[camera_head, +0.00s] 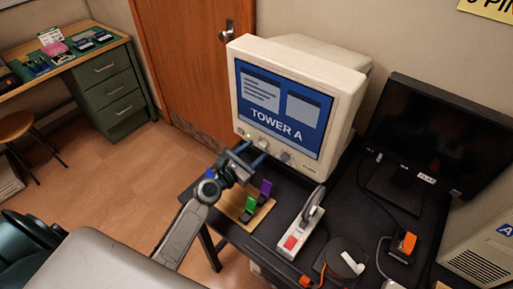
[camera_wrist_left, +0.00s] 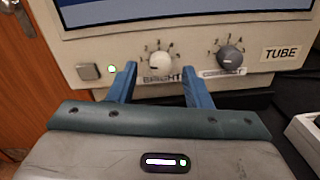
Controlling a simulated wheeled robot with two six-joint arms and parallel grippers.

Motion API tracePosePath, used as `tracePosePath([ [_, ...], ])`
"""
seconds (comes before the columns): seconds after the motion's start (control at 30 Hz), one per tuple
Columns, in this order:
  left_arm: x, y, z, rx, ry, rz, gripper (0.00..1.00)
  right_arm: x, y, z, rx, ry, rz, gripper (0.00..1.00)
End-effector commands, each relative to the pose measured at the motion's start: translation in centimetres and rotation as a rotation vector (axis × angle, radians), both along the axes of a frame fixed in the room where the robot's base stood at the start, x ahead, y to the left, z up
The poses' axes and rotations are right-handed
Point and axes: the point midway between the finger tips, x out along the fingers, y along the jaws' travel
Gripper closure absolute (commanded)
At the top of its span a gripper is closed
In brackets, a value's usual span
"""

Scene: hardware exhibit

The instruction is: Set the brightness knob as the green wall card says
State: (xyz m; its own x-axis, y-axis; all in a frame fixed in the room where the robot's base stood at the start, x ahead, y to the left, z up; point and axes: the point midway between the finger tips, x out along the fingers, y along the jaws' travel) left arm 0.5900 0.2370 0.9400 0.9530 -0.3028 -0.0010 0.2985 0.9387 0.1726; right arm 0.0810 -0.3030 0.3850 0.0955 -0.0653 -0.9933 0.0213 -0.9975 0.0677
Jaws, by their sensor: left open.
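The brightness knob (camera_wrist_left: 160,62) is white, sits under the screen and has small numbers around it. The word BRIGHT below it is partly covered by a finger. Its pointer setting is too small to read surely. My left gripper (camera_wrist_left: 160,78) is open, with its blue fingers at the left and right of the knob, and the knob shows between them. I cannot tell if they touch it. In the head view my left gripper (camera_head: 254,154) is at the lower front of the cream monitor (camera_head: 308,65), whose screen reads TOWER A. No green wall card shows. My right gripper is not in view.
A dark contrast knob (camera_wrist_left: 229,58) is close right of the left gripper. A grey square button (camera_wrist_left: 88,71) and a green light are at left. On the black table stand a board with coloured switches (camera_head: 259,215), a red-switch power strip (camera_head: 294,240) and a black monitor (camera_head: 432,135).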

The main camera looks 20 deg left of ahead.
Motion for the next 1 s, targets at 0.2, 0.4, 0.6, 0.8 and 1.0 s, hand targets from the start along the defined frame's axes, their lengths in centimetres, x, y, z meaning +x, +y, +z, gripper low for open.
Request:
tracePosePath([
  [0.2, 1.3, -0.5, 0.0, -0.001, 0.001, -0.001, 0.55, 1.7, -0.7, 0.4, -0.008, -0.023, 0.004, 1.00],
  [0.4, 1.4, -0.5, -0.1, 0.000, 0.001, -0.002, 0.55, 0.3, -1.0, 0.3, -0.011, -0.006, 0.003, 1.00],
  [0.6, 1.3, -0.5, -0.1, 0.000, 0.001, -0.001, 0.85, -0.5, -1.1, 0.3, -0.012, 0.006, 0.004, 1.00],
  [0.8, 1.3, -0.5, -0.1, 0.002, 0.001, -0.002, 1.00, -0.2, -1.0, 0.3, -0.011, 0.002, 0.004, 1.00],
  [1.0, 1.3, -0.5, -0.1, 0.035, -0.009, -0.002, 1.00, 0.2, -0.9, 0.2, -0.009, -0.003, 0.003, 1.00],
])
